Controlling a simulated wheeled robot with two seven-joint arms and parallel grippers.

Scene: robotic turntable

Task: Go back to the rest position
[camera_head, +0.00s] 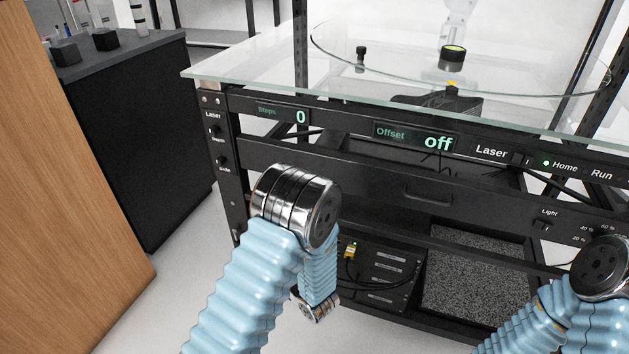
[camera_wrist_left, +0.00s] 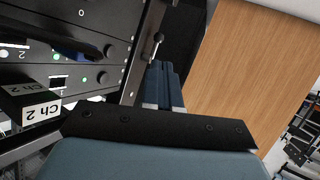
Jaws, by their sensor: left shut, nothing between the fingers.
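My left arm comes in from the lower left in the head view, in a light blue ribbed sleeve, and bends down at a chrome joint in front of the turntable frame. Its gripper does not show in that view. In the left wrist view my left gripper (camera_wrist_left: 162,72) is shut and empty, with grey-blue fingers beyond a black bar. My right arm shows only in part at the lower right of the head view, and its gripper is out of frame. The turntable bench (camera_head: 260,72) has a glass top and a black front panel.
A wooden panel (camera_head: 60,170) stands at the left of the head view and also shows in the left wrist view (camera_wrist_left: 250,75). A dark cabinet (camera_head: 135,130) is behind it. A box marked "Ch 2" (camera_wrist_left: 32,108) is near the wrist. Pale floor lies between panel and bench.

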